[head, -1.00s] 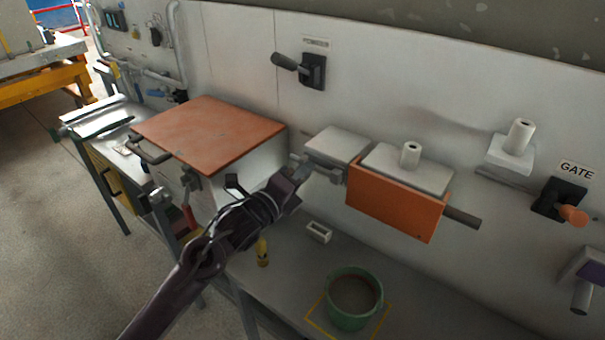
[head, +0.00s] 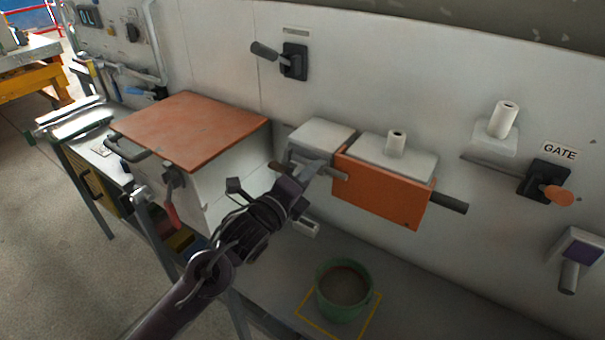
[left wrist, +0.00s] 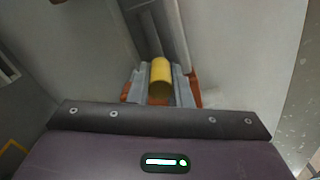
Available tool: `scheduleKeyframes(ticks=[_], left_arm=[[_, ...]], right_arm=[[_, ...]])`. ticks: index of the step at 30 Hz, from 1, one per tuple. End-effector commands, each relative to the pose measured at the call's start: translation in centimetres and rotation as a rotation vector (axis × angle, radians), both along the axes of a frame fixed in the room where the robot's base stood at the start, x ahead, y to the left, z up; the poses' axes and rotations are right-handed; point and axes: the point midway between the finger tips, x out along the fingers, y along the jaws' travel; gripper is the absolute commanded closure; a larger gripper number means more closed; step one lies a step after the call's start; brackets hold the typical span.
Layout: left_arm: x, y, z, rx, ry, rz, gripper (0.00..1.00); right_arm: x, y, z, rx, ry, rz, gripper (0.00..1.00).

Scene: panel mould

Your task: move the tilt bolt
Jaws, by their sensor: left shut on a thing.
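My left gripper (head: 308,172) is at the left end of the orange panel mould (head: 380,190), beside a grey bar and bracket (head: 328,170). In the left wrist view a yellow cylinder (left wrist: 160,75) lies between the grey fingers (left wrist: 159,94), which are shut on it. I take it to be the handle of the tilt bolt. In the head view the gripper hides this yellow part. A dark rod (head: 450,202) sticks out of the mould's right end. My right gripper is in neither view.
A green bucket (head: 344,308) stands on the bench inside a yellow outline. A white box with a brown lid (head: 190,130) stands at the left. A GATE lever (head: 557,194) and another lever (head: 270,52) are on the wall.

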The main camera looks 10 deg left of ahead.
Motion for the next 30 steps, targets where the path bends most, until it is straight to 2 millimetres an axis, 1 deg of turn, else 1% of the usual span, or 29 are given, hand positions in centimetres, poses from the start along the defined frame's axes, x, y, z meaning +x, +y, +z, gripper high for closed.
scheduleKeyframes(ticks=[1,5,6,13,16,20,25,30], left_arm=[[-0.1,-0.3,-0.2,0.002,0.004,-0.009,0.79],[-0.1,-0.3,-0.2,0.001,0.004,-0.007,0.62],[-0.1,-0.2,-0.2,0.001,0.003,-0.006,0.6],[-0.1,-0.1,-0.1,0.001,0.002,-0.005,0.6],[-0.5,0.1,-0.2,0.002,0.001,-0.005,0.6],[-2.3,0.6,-0.5,0.004,0.002,-0.006,0.6],[-5.2,1.6,-0.5,0.005,0.004,-0.008,0.6],[-6.9,2.3,-0.4,0.002,0.004,-0.006,0.6]], right_arm=[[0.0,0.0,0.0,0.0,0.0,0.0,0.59],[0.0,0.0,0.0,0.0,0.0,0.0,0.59],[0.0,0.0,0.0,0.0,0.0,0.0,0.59],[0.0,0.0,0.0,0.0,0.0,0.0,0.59],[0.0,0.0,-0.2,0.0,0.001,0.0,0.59],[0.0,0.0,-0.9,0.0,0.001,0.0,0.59],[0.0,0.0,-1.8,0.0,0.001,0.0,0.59],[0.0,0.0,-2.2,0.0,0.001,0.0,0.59]])
